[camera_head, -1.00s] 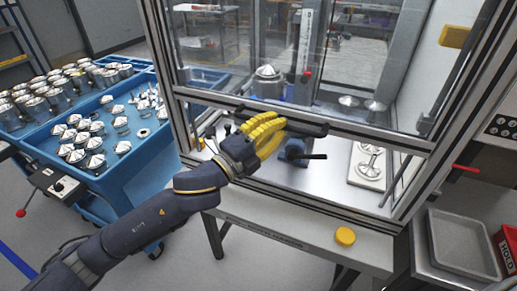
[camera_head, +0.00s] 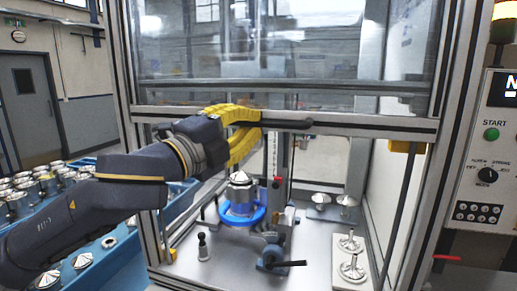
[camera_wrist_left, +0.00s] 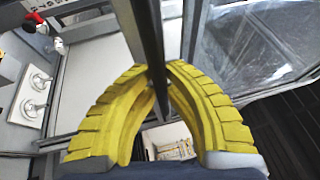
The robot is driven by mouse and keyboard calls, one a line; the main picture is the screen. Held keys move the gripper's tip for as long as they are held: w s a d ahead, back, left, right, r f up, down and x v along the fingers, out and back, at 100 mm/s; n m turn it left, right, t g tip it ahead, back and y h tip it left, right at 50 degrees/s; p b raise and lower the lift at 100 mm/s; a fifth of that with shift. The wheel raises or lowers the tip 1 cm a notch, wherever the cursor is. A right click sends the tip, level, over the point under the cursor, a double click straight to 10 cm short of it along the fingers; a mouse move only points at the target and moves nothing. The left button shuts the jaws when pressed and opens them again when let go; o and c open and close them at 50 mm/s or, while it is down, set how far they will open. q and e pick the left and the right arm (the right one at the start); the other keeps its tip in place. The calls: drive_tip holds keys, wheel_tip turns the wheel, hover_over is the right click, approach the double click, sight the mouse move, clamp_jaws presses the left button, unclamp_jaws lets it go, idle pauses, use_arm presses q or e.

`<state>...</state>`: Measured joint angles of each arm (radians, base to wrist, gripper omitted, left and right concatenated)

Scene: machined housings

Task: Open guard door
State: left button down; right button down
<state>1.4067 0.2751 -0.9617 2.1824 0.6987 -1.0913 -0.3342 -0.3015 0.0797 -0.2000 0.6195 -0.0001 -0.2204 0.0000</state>
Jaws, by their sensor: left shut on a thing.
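The guard door (camera_head: 330,60) is a clear panel in a metal frame on the front of the machine enclosure. Its lower rail (camera_head: 370,125) is well above the enclosure floor, with an open gap below. A dark handle bar (camera_head: 290,124) runs along this rail. My left gripper (camera_head: 256,122), with yellow ribbed fingers, is shut on the handle. In the left wrist view the fingers (camera_wrist_left: 160,75) close around the dark bar (camera_wrist_left: 150,35). The fingers hide part of the handle. My right gripper is not in view.
Inside the enclosure are a cone-topped metal housing (camera_head: 240,190) in a blue ring fixture (camera_head: 242,216), a clamp lever (camera_head: 285,263) and discs on a pale plate (camera_head: 348,272). A control panel (camera_head: 490,150) stands at right. A blue parts cart (camera_head: 118,265) is at left.

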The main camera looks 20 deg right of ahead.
use_arm(q)
drive_tip(key=shift+r, duration=0.65)
drive_tip(key=shift+w, duration=0.1)
drive_tip(key=c, duration=1.4)
unclamp_jaws()
drive_tip(key=v, duration=1.2)
drive_tip(key=shift+f, duration=0.1)
